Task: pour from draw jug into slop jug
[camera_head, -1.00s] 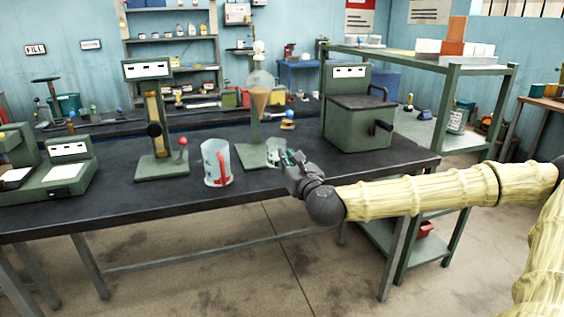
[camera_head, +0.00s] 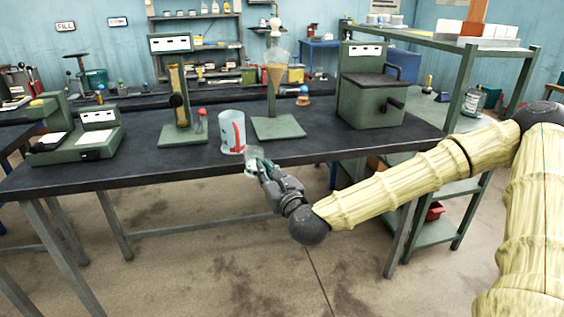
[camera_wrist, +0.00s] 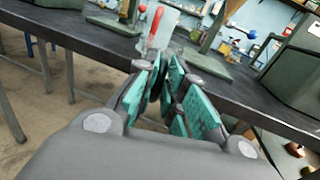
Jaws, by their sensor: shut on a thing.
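My gripper (camera_head: 260,167) is shut on a small clear jug, the draw jug (camera_head: 251,156), just off the front edge of the bench. The draw jug looks roughly upright. The slop jug (camera_head: 231,128), larger and pale with a red handle, stands upright on the bench, a little behind and left of the draw jug. In the wrist view the teal-padded fingers of my gripper (camera_wrist: 165,72) point towards the red-handled slop jug (camera_wrist: 158,28). The draw jug is hard to make out there. Liquid levels in both jugs cannot be told.
A green box with a crank (camera_head: 370,100) stands further right, a green press (camera_head: 182,137) left. The dark bench (camera_head: 130,172) is clear at front left.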

